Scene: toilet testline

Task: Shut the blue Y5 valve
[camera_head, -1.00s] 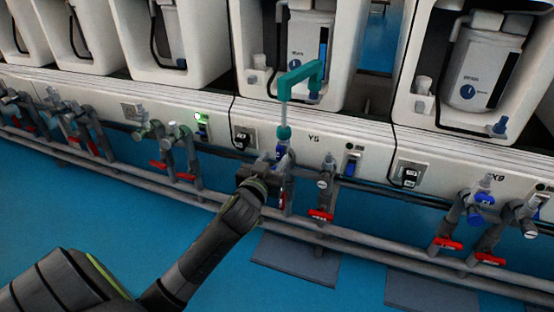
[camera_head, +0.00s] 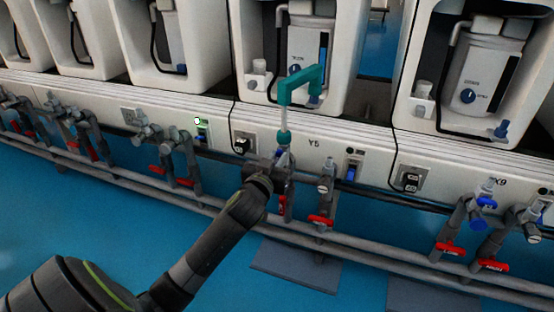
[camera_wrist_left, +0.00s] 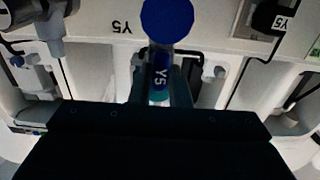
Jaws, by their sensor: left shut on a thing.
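In the head view, my left gripper (camera_head: 272,168) is at the valve below the teal bent pipe (camera_head: 300,82), beside the printed Y5 mark. The gripper and wrist hide most of the valve there. My right gripper is not in view.
Neighbouring red valve handles (camera_head: 321,222) hang close to the right of my gripper. A grey horizontal pipe (camera_head: 350,250) runs below. White cabinets (camera_head: 375,165) stand behind. The blue floor (camera_head: 60,225) in front is open.

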